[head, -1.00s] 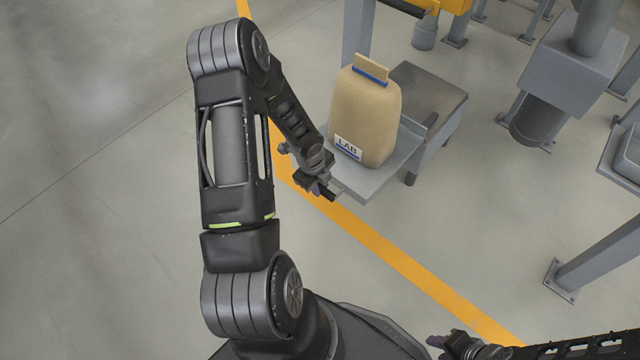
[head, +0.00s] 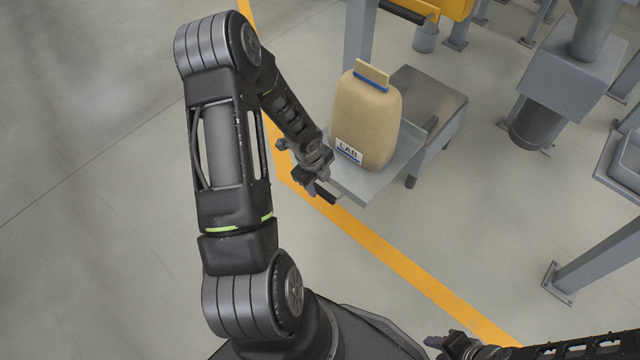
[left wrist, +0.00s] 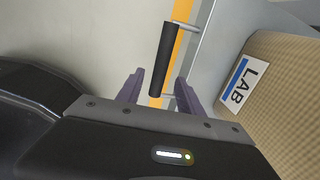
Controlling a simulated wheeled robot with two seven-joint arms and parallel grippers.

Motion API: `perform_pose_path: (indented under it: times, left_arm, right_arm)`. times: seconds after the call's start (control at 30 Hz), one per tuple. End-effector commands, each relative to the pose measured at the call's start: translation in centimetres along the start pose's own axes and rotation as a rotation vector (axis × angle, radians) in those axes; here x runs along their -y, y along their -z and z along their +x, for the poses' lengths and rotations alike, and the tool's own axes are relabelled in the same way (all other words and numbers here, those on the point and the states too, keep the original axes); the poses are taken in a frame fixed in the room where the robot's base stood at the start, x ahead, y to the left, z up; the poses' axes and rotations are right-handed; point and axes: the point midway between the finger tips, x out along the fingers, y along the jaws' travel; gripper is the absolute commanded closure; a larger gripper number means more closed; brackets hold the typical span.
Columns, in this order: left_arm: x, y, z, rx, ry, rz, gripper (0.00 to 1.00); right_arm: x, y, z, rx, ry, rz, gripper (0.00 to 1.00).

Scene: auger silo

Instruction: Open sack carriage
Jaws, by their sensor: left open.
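The sack carriage (head: 366,188) is a grey plate that juts out toward me, with a tan sack (head: 366,120) marked LAB upright on it. The sack also shows in the left wrist view (left wrist: 278,85). A black bar handle (left wrist: 165,58) on thin rods sits on the carriage's near side; it also shows in the head view (head: 326,194). My left gripper (head: 318,187) is at this handle. In the left wrist view its fingers (left wrist: 158,92) are open, one on either side of the bar's lower end. Contact cannot be told. My right gripper (head: 440,342) is low at the right, its jaws unclear.
A grey metal stand (head: 427,92) is behind the carriage. A grey post (head: 360,40) rises behind the sack. A yellow line (head: 385,255) crosses the floor past the carriage. Grey machinery (head: 570,75) stands at the right. The floor at the left is clear.

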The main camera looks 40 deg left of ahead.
Motion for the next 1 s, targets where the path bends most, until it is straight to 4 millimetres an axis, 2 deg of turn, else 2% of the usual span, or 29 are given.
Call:
perform_pose_path:
  times: [0.03,0.1,0.27,0.87,1.0]
  left_arm:
    - [0.1,-0.1,-1.4,0.002,0.002,-0.002,0.56]
    - [0.1,-0.1,-2.5,0.001,0.001,-0.002,0.56]
    - [0.0,-0.1,-3.8,0.001,-0.001,-0.002,0.56]
    - [0.0,0.0,-3.8,0.0,0.0,-0.002,0.56]
    - [0.1,0.0,-3.8,-0.001,0.005,-0.053,0.56]
  right_arm:
    - [0.4,-0.1,-0.8,0.004,0.002,-0.002,0.64]
    - [0.7,-0.3,-1.2,0.007,0.003,-0.004,0.64]
    - [1.0,-0.5,-1.6,0.012,0.006,-0.007,0.64]
    - [1.0,-0.5,-1.6,0.012,0.006,-0.007,0.64]
    - [1.0,-0.5,-1.6,0.012,0.006,-0.007,0.64]
